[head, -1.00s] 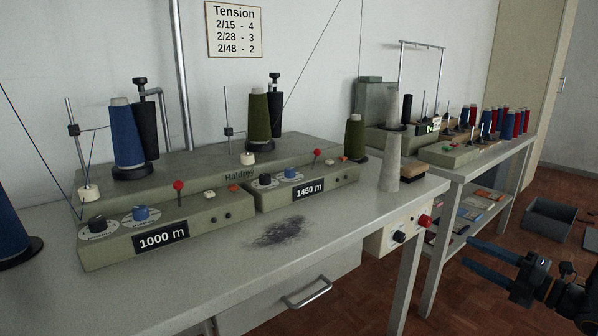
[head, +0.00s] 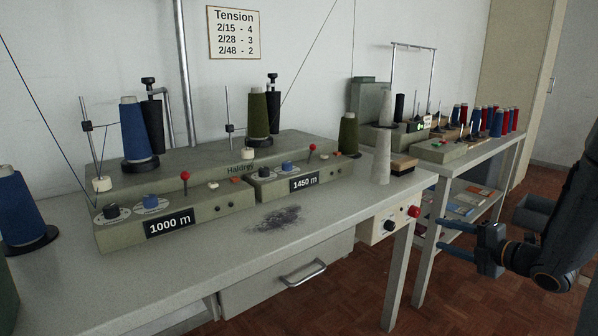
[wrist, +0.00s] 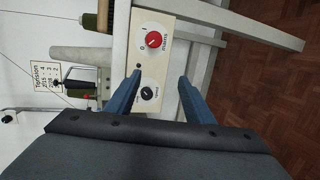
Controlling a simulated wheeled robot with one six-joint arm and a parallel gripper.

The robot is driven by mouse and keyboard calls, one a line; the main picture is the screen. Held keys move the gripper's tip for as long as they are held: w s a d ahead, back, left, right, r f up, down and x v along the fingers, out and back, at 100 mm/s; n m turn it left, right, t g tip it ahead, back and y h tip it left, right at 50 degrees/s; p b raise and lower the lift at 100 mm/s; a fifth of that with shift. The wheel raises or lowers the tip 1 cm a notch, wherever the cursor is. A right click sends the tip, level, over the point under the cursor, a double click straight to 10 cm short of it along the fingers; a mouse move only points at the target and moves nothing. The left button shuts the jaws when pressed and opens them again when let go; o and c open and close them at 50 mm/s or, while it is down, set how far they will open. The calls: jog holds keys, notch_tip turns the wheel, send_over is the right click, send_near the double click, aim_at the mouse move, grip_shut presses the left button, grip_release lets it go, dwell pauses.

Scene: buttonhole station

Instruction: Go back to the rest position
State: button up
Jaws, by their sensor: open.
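My gripper (head: 440,236) is at the right of the head view, with its two blue fingers apart and nothing between them. It is in the air to the right of the grey winder table (head: 340,205), apart from it, with the wood floor below. In the wrist view the open fingers (wrist: 159,76) point toward the cream control box (wrist: 150,55) with a red knob and a black knob. The same box is under the table's right end in the head view (head: 392,224). My arm rises along the right edge.
The Haldrey winder (head: 225,160) holds a blue cone (head: 134,130) and a green cone (head: 258,116). A grey cone (head: 381,160) stands near the table's right end. A second table (head: 485,160) with several spools is behind. A grey bin (head: 535,215) is partly hidden by my arm.

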jog(key=w+a+r+m+g+h, duration=0.2)
jog(key=w+a+r+m+h, duration=0.25)
jog(key=a+m, duration=0.2)
jog(key=s+a+r+m+g+h, duration=0.2)
jog(key=s+a+m+g+h, duration=0.1)
jog(key=s+a+m, duration=0.35)
jog(key=s+a+m+g, duration=0.3)
jog(key=s+a, duration=0.3)
jog(key=s, duration=0.4)
jog(key=s+a+m+g, duration=0.2)
jog(key=s+a, duration=0.4)
jog(key=s, duration=0.5)
jog(key=s+a+m+g, duration=0.3)
jog(key=s+a, duration=0.3)
jog(key=s, duration=0.4)
jog(key=s+d+r+m+p, duration=0.1)
jog(key=d+r+m+p, duration=0.2)
jog(key=d+r+p, duration=0.6)
jog(key=shift+s+d+r+g+p, duration=0.25)
jog(key=shift+r+p, duration=1.15)
jog(key=shift+p, duration=3.7)
